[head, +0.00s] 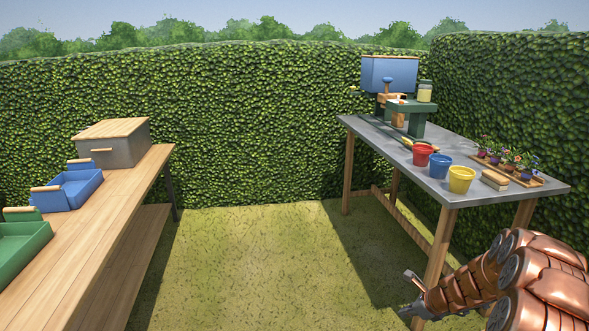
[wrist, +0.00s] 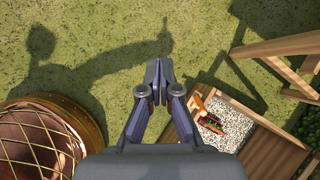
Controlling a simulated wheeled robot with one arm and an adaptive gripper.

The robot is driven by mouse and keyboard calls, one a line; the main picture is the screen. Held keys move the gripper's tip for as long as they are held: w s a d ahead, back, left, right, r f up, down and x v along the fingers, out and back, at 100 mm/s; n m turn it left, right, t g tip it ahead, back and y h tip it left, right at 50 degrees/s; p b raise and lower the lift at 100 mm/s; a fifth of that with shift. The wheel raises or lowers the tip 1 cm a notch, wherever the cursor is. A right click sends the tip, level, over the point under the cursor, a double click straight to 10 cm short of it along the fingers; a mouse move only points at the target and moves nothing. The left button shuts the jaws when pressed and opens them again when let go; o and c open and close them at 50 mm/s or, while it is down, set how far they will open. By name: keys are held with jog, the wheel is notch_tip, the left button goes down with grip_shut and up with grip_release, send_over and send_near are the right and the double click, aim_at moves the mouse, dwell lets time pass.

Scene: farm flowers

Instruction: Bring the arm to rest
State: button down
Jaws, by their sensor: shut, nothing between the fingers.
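My gripper (head: 412,297) is low at the right in the head view, in front of the near leg of the right table. My copper-coloured arm reaches down to it from the lower right corner. In the wrist view my gripper (wrist: 158,75) points at the grass, with its fingertips together and nothing between them. It touches nothing that I can see.
The grey-topped table (head: 440,180) at right bears a red pot (head: 422,155), a blue pot (head: 440,166) and a yellow pot (head: 461,180). A wooden bench (head: 110,215) stands at left. Grass (head: 250,260) between them is clear. A wooden box (wrist: 270,152) lies below my gripper's right.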

jog(key=s+a+r+n+g+y, duration=0.2)
jog(key=s+a+r+n+g, duration=0.2)
jog(key=s+a+r+n, duration=1.3)
jog(key=s+r+n+g+h, duration=0.1)
jog(key=s+r+n+h, duration=0.15)
jog(key=s, duration=0.65)
jog(key=s+d+r+n+g+h, duration=0.15)
jog(key=s+n, duration=0.25)
jog(key=s, duration=0.5)
jog(key=s+r+n+g+h, duration=0.15)
jog(key=s+n, duration=0.25)
jog(key=s, duration=0.5)
jog(key=s+p+v, duration=0.2)
jog(key=p+v, duration=0.8)
jog(key=s+r+p+v, duration=0.1)
jog(key=s+p+v, duration=0.1)
jog(key=p+v, duration=0.8)
jog(key=shift+s+a+r+t+p, duration=0.35)
jog(key=shift+s+r+t, duration=0.05)
jog(key=shift+s+r, duration=0.1)
jog(key=shift+f, duration=0.1)
